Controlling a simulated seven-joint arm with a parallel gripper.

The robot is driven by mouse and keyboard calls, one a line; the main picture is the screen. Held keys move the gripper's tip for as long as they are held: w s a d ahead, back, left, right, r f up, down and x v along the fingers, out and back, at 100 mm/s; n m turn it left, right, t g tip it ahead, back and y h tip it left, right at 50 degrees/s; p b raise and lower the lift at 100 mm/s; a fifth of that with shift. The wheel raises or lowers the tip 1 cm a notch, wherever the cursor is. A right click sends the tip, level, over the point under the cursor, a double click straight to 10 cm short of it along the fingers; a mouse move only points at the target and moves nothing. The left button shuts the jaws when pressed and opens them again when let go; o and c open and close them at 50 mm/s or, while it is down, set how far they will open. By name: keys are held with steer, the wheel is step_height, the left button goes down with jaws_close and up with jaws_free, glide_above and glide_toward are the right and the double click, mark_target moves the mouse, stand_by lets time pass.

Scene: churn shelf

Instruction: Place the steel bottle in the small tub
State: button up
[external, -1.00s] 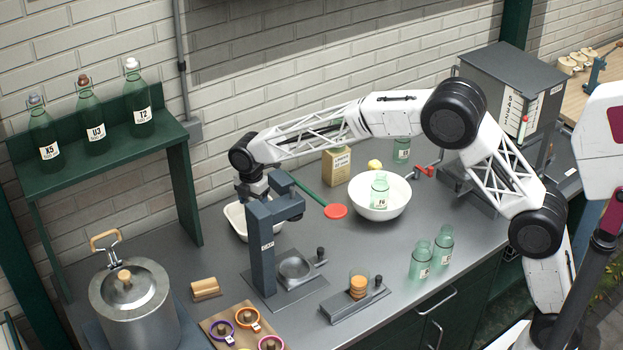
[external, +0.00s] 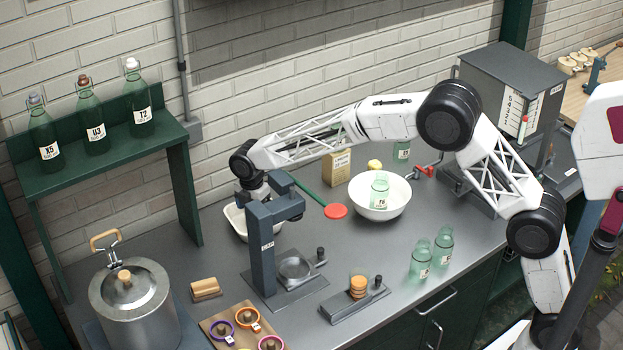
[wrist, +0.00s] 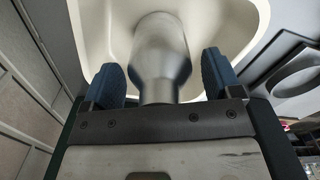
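The steel bottle (wrist: 160,58) shows in the wrist view between the fingers of my gripper (wrist: 163,82), its narrow end toward the gripper. Gaps show between the bottle and both blue finger pads, so my gripper looks open around it. Behind the bottle is the white inside of the small tub (wrist: 228,28); the bottle appears to be in it, though its base contact is not clear. In the external view the small tub (external: 234,217) is partly hidden behind the dark capping press, and the bottle and my fingertips are hidden there.
The dark capping press (external: 262,250) stands close in front of the tub. A white bowl (external: 366,207) with a green glass bottle (external: 379,190) is to the right. A green shelf (external: 100,160) with several bottles stands left. A steel churn (external: 130,305) is front left.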

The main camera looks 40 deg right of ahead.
steer(key=shift+r, duration=0.1)
step_height(320, 180, up, 12)
stand_by(0.9)
stand_by(0.5)
steer(key=s+d+r+m, duration=0.4)
steer(key=s+d, duration=0.4)
steer(key=d, duration=0.2)
steer(key=s+d+r+m+t, duration=0.1)
steer(key=s+d+r+m, duration=0.2)
steer(key=s+d+r, duration=0.5)
steer(key=s+d+r+m, duration=0.1)
steer(key=s+d+m, duration=0.3)
steer(key=s+d, duration=0.5)
steer(key=s+d+f+m, duration=0.2)
steer(key=s+d+m, duration=0.2)
steer(key=s, duration=0.6)
steer(key=s+d+f+m+t, duration=0.1)
steer(key=s+d+f+m, duration=0.1)
steer(key=s+d, duration=0.6)
steer(key=s+d+f+m, duration=0.3)
steer(key=s+d+m, duration=0.2)
steer(key=s, duration=0.7)
steer(key=shift+s+d+m+t, duration=0.25)
steer(key=shift+d+m+t, duration=0.05)
steer(key=shift+d, duration=0.2)
